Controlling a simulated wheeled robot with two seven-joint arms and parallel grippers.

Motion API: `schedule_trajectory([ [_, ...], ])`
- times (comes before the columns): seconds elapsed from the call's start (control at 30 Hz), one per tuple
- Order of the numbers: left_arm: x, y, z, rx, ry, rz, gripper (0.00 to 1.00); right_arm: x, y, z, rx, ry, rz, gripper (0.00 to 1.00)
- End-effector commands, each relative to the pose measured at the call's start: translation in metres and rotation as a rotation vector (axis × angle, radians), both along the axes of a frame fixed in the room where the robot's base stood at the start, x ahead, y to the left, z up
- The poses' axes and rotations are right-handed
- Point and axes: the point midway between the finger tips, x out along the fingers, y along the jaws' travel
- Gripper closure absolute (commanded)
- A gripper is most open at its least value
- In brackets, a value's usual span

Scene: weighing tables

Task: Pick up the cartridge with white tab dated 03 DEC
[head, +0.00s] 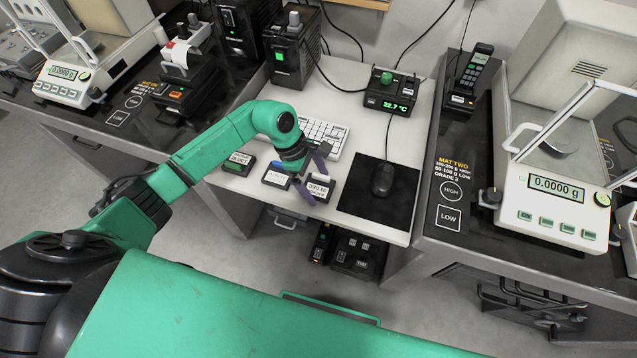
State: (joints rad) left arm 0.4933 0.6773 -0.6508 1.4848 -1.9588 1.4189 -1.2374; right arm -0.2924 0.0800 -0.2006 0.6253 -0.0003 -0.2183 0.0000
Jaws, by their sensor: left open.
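Three small dark cartridges lie in a row near the front edge of the white desk. The right one (322,190) has a pale, whitish tab and a label that seems to read 03 DEC, partly covered by my gripper. The middle cartridge (275,178) has a blue tab, and the left cartridge (238,163) has a green tab. My left gripper (311,177) is open, its fingers spread over the white-tab cartridge. Whether the fingers touch it I cannot tell. My right gripper is not in view.
A keyboard (325,136) lies behind the cartridges. A mouse (383,180) on a black mat (360,205) is to the right. A thermometer box (391,95) reading 22.7 °C stands at the back. Balances (556,190) stand on the dark side tables.

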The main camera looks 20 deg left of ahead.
Motion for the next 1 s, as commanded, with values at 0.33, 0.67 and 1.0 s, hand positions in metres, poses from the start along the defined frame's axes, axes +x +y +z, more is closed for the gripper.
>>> schedule_trajectory([
  [0.33,0.0,0.0,0.0,0.0,-0.001,0.0,0.77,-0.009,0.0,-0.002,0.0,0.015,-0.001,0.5],
  [0.67,0.001,0.001,0.006,0.0,-0.003,0.0,0.77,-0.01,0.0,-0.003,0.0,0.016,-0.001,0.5],
  [1.0,0.002,0.001,0.087,0.001,-0.011,-0.001,0.77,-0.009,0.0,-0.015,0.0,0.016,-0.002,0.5],
])
